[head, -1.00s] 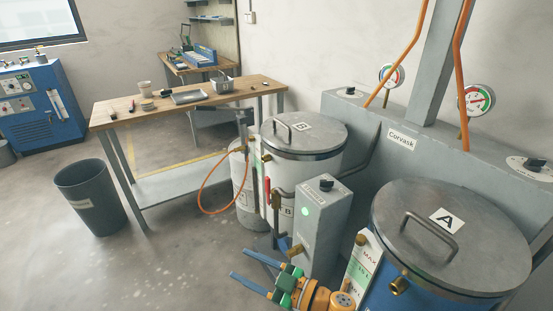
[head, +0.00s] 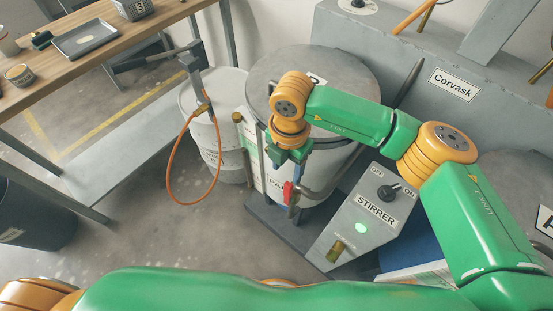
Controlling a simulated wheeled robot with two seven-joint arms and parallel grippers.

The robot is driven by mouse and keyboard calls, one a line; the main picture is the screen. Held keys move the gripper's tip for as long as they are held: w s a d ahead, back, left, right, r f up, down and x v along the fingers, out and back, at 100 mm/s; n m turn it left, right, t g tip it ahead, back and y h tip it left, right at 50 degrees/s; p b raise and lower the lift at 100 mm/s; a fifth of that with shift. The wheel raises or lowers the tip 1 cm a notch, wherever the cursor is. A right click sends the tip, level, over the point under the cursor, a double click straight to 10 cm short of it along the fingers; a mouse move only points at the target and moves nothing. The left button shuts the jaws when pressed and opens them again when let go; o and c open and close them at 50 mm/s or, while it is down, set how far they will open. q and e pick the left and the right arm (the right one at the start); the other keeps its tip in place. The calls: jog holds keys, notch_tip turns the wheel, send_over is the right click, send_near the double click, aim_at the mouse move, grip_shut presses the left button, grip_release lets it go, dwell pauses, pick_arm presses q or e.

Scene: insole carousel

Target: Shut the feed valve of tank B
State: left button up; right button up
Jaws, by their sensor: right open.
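Tank B (head: 345,75) stands at the centre, a white drum with a grey lid; my right arm hides part of the lid and its letter label. A small red valve handle (head: 289,192) shows on the pipework at the tank's front, roughly upright. My right gripper (head: 287,168) is open and points down just above the red handle, in front of the tank. I cannot tell whether its fingers touch the handle or pipe. My left arm crosses the bottom edge, and its gripper is out of view.
The grey stirrer box (head: 350,240) with a green light stands close right of the valve. A white drum (head: 228,110) with an orange hose (head: 168,165) is to the left. A wooden bench (head: 75,42) is at upper left.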

aim_at(289, 184)
jog(key=f, duration=0.1)
jog(key=s+f, duration=0.1)
jog(key=f, duration=0.1)
jog(key=d+f+p, duration=0.1)
jog(key=f, duration=0.1)
jog(key=shift+s+d+f, duration=0.1)
jog(key=shift+s+f, duration=0.1)
jog(key=shift+f, duration=0.05)
jog(key=shift+w+a+f, duration=0.2)
jog(key=shift+w+f, duration=0.05)
jog(key=shift+f, duration=0.3)
jog(key=c, duration=0.8)
pick_arm(q)
jog(key=shift+s+d+r, duration=0.3)
jog(key=shift+s+r, duration=0.15)
jog(key=shift+r, duration=0.3)
pick_arm(e)
grip_shut()
